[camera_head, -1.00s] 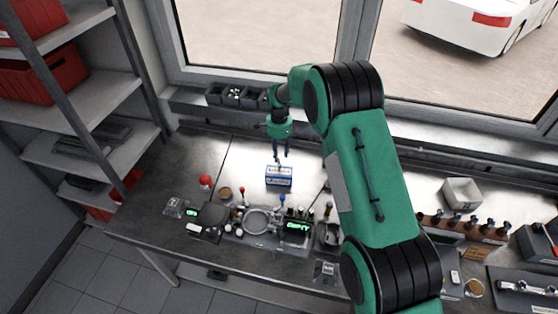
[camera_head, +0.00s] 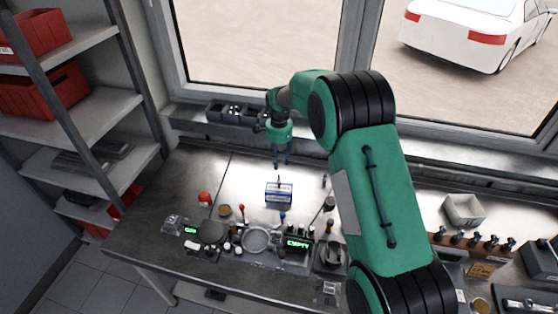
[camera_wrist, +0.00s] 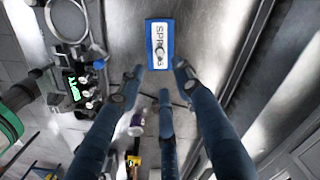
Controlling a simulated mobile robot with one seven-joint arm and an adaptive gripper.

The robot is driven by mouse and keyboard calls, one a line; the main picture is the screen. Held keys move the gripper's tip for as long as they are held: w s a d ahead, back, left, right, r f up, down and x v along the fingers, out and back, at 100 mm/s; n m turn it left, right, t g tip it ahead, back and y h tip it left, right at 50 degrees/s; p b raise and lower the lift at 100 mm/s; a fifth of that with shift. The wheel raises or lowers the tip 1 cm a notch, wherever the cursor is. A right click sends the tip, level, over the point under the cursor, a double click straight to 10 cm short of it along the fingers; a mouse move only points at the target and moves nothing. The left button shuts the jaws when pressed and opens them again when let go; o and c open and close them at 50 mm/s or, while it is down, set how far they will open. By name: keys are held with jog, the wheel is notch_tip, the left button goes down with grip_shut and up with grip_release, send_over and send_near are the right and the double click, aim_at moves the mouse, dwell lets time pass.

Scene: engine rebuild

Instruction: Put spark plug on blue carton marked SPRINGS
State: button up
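The blue carton (camera_head: 279,195) stands on the metal bench, left of my arm. In the wrist view the carton (camera_wrist: 150,62) shows a white label reading SPRINGS, with its middle letters partly covered. A small, slim upright piece, which looks like the spark plug (camera_head: 279,181), stands on top of the carton. In the wrist view the spark plug (camera_wrist: 159,53) is a small pale round end over the label. My gripper (camera_head: 281,164) is above and behind the carton, apart from it. In the wrist view its fingers (camera_wrist: 160,80) are spread with nothing between them.
Gauges and a round dish (camera_head: 256,239) line the bench front, with a green-lit display (camera_head: 298,243). A red-topped item (camera_head: 205,198) stands left of the carton. Dark bins (camera_head: 234,113) sit on the window ledge. The bench left of the carton is largely clear.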

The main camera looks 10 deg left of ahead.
dwell(0.4)
jog(key=s+d+r+n+t, duration=0.1)
jog(key=s+d+r, duration=0.1)
jog(key=d+r, duration=0.55)
jog(key=s+d+r+n, duration=0.15)
jog(key=d+r, duration=0.35)
jog(key=r, duration=0.5)
jog(key=s+d+r+n+t, duration=0.1)
jog(key=s+d+r+t, duration=0.1)
jog(key=s+d+r, duration=1.05)
jog(key=s+d+r+n+t, duration=0.1)
jog(key=s+d+r, duration=0.2)
jog(key=s+d, duration=0.35)
jog(key=s+d+r+n, duration=0.1)
jog(key=s+d+r, duration=0.25)
jog(key=s, duration=0.55)
jog(key=s+d+f+n, duration=0.1)
jog(key=s+d, duration=0.2)
jog(key=s, duration=0.5)
jog(key=s+d+f+n+t, duration=0.1)
jog(key=s+d, duration=0.3)
jog(key=s, duration=0.5)
jog(key=shift+f+n+t, duration=0.3)
jog(key=shift+f+n, duration=0.05)
jog(key=shift+f, duration=0.45)
